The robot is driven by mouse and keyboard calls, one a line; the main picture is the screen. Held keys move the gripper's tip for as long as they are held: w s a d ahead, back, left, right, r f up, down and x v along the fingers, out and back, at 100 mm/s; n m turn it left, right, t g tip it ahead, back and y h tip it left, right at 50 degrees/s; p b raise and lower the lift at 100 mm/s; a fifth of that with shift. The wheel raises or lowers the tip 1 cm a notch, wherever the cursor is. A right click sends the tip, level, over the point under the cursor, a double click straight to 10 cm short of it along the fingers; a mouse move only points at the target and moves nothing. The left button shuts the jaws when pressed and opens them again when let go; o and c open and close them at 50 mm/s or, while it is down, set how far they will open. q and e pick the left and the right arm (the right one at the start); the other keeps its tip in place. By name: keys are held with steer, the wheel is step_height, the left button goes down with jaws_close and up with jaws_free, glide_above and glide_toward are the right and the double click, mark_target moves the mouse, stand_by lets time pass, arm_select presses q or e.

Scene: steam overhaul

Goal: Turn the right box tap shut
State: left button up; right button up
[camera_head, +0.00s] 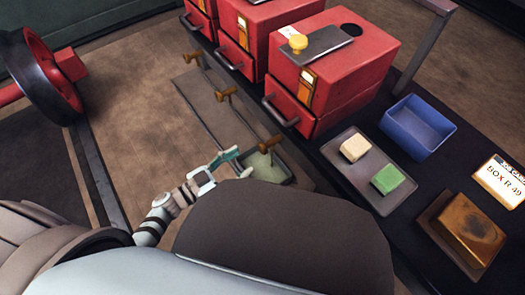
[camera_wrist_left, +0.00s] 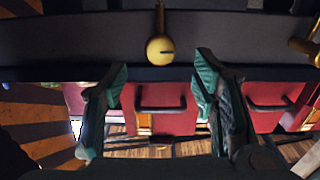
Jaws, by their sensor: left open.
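Three brass taps stand in a row in front of the red boxes in the head view. The right box tap (camera_head: 270,145) is nearest to me, its short handle lying slantwise. My left gripper (camera_head: 228,160), with teal fingers, is just left of and below it in the picture, apart from it. In the left wrist view, a brass tap with a round end (camera_wrist_left: 160,49) lies ahead, between the lines of the open fingers (camera_wrist_left: 161,75); the fingers do not visibly touch it. It appears to be the right tap. Its far side is hidden. My right gripper is out of view.
The right red box (camera_head: 345,75) stands behind the tap, with a drawer handle jutting out. A greenish tray (camera_head: 272,175) sits below the tap. The middle tap (camera_head: 227,95) is farther left. A grey tray (camera_head: 375,198) with two blocks and a blue bin (camera_head: 443,128) are at right.

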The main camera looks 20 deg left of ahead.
mark_target(260, 150)
arm_select(q)
steer(key=b+x, duration=0.1)
steer(key=x, duration=0.7)
steer(key=shift+w+d+b, duration=0.25)
steer(key=shift+w+b, duration=0.05)
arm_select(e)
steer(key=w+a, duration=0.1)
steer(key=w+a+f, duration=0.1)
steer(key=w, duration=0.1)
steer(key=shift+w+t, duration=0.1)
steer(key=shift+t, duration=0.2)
arm_select(q)
steer(key=shift+c, duration=0.5)
steer(key=c, duration=1.1)
